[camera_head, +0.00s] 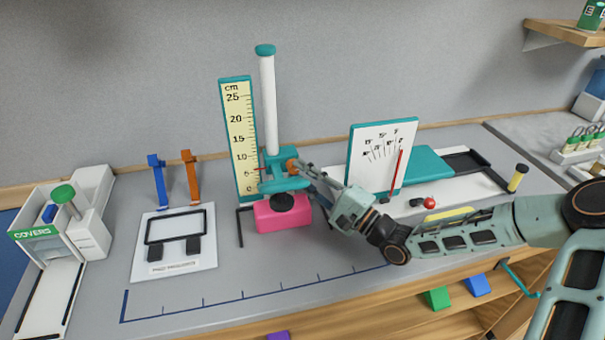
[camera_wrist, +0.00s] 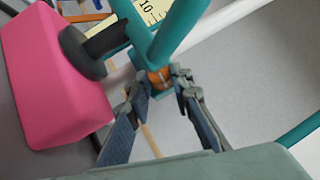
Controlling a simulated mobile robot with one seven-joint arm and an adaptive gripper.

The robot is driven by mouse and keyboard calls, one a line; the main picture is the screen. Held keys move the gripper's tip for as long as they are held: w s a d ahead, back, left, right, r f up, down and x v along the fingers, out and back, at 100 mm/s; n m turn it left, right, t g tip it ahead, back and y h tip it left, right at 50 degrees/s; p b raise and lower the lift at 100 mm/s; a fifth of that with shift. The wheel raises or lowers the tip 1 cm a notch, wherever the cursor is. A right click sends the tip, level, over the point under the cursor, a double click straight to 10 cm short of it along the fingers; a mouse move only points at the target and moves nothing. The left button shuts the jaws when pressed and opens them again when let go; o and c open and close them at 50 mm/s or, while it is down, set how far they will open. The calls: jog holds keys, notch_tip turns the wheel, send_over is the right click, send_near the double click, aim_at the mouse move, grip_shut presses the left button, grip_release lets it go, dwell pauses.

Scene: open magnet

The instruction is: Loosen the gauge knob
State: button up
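The gauge knob is a small orange-brown knob (camera_head: 291,164) on the right side of the teal sliding carriage (camera_head: 283,182), which sits low on a white post (camera_head: 268,105). It also shows in the wrist view (camera_wrist: 158,80). My gripper (camera_head: 299,165) reaches it from the right. In the wrist view my gripper's fingertips (camera_wrist: 161,77) flank the knob, one on each side, very close or touching. I cannot tell whether they press on it. A black round foot (camera_wrist: 82,52) under the carriage is at the pink block (camera_wrist: 50,75); the block also shows in the head view (camera_head: 283,214).
A yellow centimetre scale (camera_head: 238,130) stands left of the post. A white dial board (camera_head: 381,158) with a red needle stands close behind my arm. The front bench is clear.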

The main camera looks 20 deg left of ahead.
grip_shut()
jog(key=shift+r, duration=0.1)
jog(key=shift+s+a+r+n+h+p, duration=0.15)
jog(key=shift+r+n+h+p, duration=0.3)
jog(key=shift+n+h, duration=1.5)
jog(key=shift+a+r+n+h+p, duration=0.2)
jog(key=shift+n+h+p, duration=0.4)
jog(key=shift+n+h, duration=1.35)
jog(key=shift+s+a+r+n+h+p, duration=0.1)
jog(key=shift+r+n+h+p, duration=0.35)
jog(key=shift+n+h, duration=1.45)
